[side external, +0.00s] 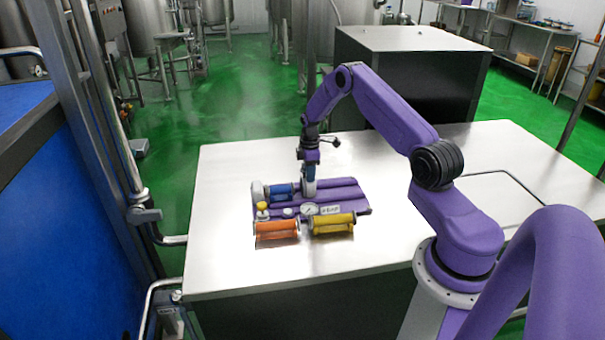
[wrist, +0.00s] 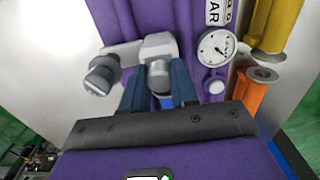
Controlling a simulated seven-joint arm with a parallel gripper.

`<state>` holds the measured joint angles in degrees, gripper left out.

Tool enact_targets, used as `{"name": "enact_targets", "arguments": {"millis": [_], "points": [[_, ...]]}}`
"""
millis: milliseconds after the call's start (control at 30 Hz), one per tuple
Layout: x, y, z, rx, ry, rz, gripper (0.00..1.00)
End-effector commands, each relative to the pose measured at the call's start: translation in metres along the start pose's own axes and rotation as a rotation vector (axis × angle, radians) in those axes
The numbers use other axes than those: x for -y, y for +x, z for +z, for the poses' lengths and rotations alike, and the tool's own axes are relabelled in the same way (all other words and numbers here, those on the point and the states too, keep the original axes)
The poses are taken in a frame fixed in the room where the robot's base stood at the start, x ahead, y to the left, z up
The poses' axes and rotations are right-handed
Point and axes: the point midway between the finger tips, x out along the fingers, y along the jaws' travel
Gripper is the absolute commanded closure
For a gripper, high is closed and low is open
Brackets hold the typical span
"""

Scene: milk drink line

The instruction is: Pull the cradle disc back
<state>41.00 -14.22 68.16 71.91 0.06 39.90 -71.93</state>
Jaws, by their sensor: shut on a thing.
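A grey rounded piece, which I take to be the cradle disc (wrist: 158,46), sits on the purple fixture (side external: 340,196) on the table. In the side view it shows at the right end of a blue cylinder (side external: 281,191). My gripper (side external: 309,183) points down onto this grey piece. In the wrist view the two blue fingers of my gripper (wrist: 157,85) are closed on either side of it. A grey arm joins it to a dark-ended round knob (wrist: 101,76). The lower part between the fingers is mostly hidden.
An orange cylinder (side external: 277,230) and a yellow cylinder (side external: 333,224) lie along the fixture's front. A round gauge (side external: 310,209) and a yellow-topped knob (side external: 262,208) stand close by. The steel table (side external: 230,165) is clear around the fixture.

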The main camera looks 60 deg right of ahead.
Motion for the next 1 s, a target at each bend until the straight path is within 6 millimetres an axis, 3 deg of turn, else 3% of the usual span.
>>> {"name": "enact_targets", "arguments": {"millis": [100,333,500,767,800,867,1000], "points": [[0.0,-0.001,0.041,0.002,0.01,-0.002,1.0],[-0.001,-0.001,0.097,0.001,0.007,0.0,1.0],[0.0,-0.001,0.111,0.001,0.004,0.001,1.0],[0.0,-0.001,0.112,0.001,0.003,0.001,1.0],[0.0,-0.001,0.111,0.001,0.003,0.001,0.69],[0.0,-0.001,0.111,0.001,0.003,0.001,0.49],[0.0,-0.001,0.111,0.001,0.002,0.0,0.46]]}}
